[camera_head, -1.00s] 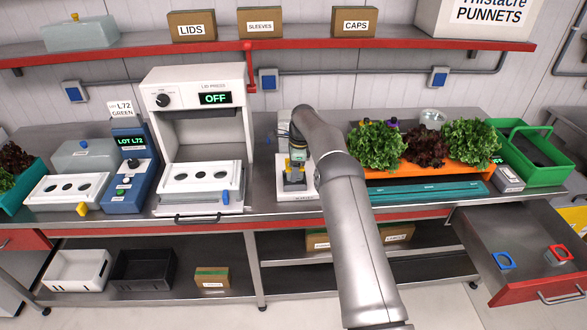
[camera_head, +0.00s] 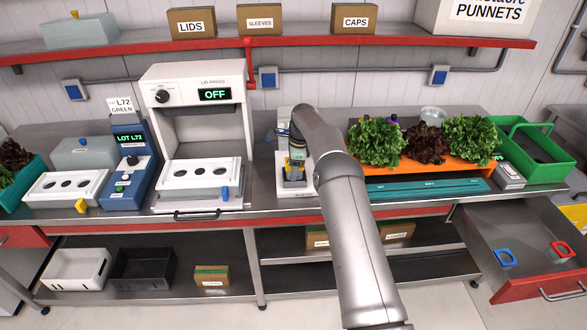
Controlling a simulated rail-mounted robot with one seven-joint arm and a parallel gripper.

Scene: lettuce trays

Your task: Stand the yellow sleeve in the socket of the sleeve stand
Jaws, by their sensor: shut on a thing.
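My gripper (camera_head: 295,172) is at the middle of the bench, pointing down over a small white stand with a pale base (camera_head: 296,193), which looks like the sleeve stand. A small patch of yellow (camera_head: 288,163) shows at the left side of the fingers; it appears to be part of the yellow sleeve. The gripper is shut on it. My arm and wrist cover most of the stand and sleeve. The socket is hidden, and I cannot tell whether the sleeve is inside it or above it.
The lid press (camera_head: 198,130) stands left of the gripper, reading OFF. An orange tray (camera_head: 430,168) of lettuces and a teal strip (camera_head: 425,188) are to the right. An open drawer (camera_head: 525,255) at lower right holds a blue and a red square piece. The red-edged shelf (camera_head: 330,42) runs above.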

